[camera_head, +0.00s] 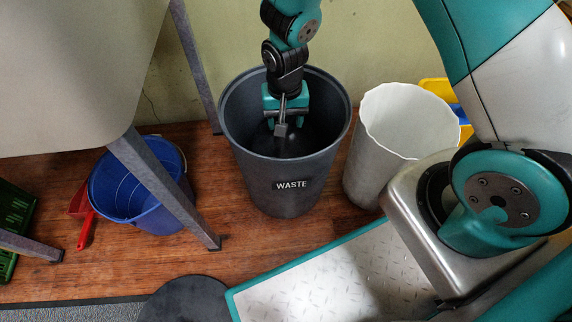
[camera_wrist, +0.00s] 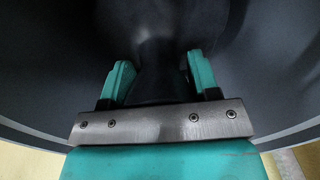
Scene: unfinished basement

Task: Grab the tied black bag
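The tied black bag (camera_wrist: 162,62) is inside the grey bin marked WASTE (camera_head: 288,186). In the wrist view its dark, narrow upper part rises between my two fingers. In the head view it is hard to make out against the bin's dark inside. My gripper (camera_wrist: 160,82) points down into the bin, and it also shows in the head view (camera_head: 286,122), below the rim. Its teal fingers stand wide apart, one on each side of the bag's neck. I cannot tell whether either finger touches it.
A white bin (camera_head: 372,150) stands just right of the waste bin, with a yellow container (camera_head: 437,88) behind it. A blue bucket (camera_head: 120,195) and red dustpan (camera_head: 83,215) are at left, near a table (camera_head: 70,80) whose legs stand close to the waste bin. A wall is behind.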

